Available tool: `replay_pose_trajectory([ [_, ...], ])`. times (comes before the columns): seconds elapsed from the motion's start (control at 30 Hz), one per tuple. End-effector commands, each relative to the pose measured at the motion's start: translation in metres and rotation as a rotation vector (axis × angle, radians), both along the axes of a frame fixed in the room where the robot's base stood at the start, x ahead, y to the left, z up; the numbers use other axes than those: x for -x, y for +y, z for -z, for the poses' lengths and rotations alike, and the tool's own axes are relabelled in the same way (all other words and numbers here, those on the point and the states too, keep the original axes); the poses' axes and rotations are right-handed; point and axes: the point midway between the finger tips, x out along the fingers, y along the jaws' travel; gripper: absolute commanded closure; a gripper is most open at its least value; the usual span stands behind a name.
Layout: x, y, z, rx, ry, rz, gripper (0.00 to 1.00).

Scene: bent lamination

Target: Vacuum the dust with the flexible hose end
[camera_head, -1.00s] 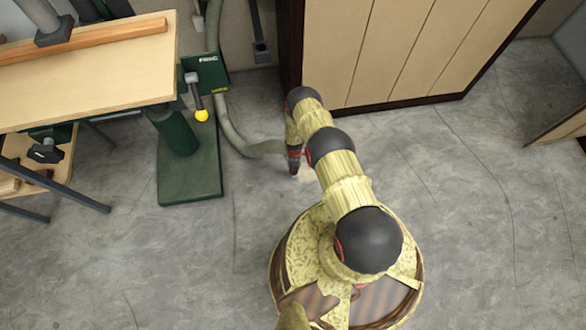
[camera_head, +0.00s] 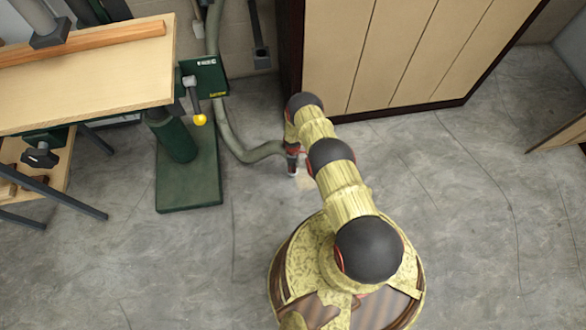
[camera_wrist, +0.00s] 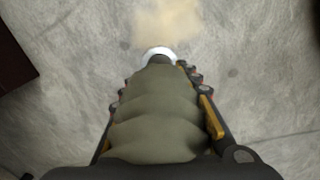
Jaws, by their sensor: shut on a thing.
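The flexible hose (camera_head: 232,142) is grey-green and runs down from the wall beside the green machine, then curves along to my gripper (camera_head: 292,170). In the wrist view the ribbed hose end (camera_wrist: 158,110) lies between my gripper's fingers (camera_wrist: 160,80), which are shut on it. Its pale, whitish mouth (camera_wrist: 158,53) points at the floor. A tan dust patch (camera_wrist: 168,22) lies on the floor just beyond the mouth. In the head view a small part of the dust (camera_head: 306,178) shows beside my gripper, and my arm hides the rest.
A green machine base (camera_head: 190,190) and a wooden workbench (camera_head: 90,80) stand on the left. A large beige cabinet (camera_head: 400,50) with a dark frame stands behind my arm. The concrete floor (camera_head: 460,220) is clear to the right.

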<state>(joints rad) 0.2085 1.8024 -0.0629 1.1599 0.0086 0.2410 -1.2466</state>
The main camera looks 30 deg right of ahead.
Motion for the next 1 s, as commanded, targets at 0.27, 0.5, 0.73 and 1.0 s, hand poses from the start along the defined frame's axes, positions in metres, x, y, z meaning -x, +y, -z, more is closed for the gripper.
replay_pose_trajectory([
  [0.27, 0.005, -0.015, 0.000, 0.000, 0.001, 0.002, 0.89],
  [0.5, 0.009, -0.026, 0.000, 0.000, 0.002, 0.002, 0.89],
  [0.73, 0.012, -0.037, 0.000, 0.000, 0.001, 0.002, 0.89],
  [1.0, 0.018, -0.047, -0.001, 0.000, 0.002, 0.001, 0.89],
])
